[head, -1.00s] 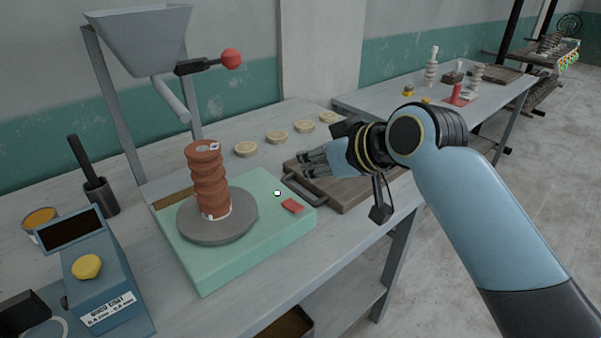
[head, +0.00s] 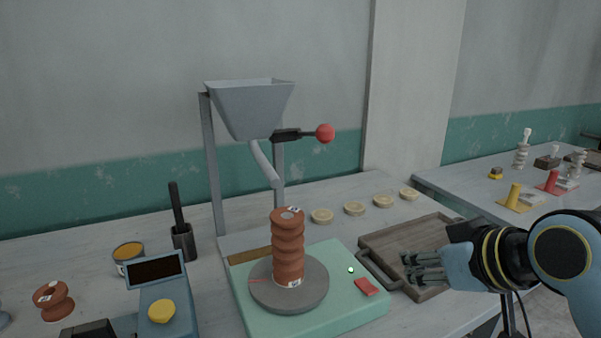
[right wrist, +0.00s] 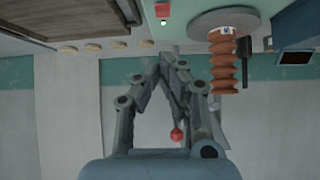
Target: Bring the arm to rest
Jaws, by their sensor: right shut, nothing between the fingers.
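My right gripper (head: 424,267) is shut and empty. In the head view it is at the lower right, over the wooden tray (head: 387,240) on the bench, with its fingers pointing left. Its fingers also show in the right wrist view (right wrist: 174,62), in a picture that appears upside down. A ribbed reddish-brown insulator (head: 288,247) stands upright on a grey round plate (head: 313,297) on the green base (head: 345,316), left of the gripper and apart from it. My left gripper is in neither view.
A grey hopper (head: 252,108) with a red-knobbed lever (head: 324,133) stands behind the green base. Several pale discs (head: 354,208) lie in a row behind the tray. A blue device with a yellow button (head: 161,311) is at the lower left. A second table (head: 455,187) stands at right.

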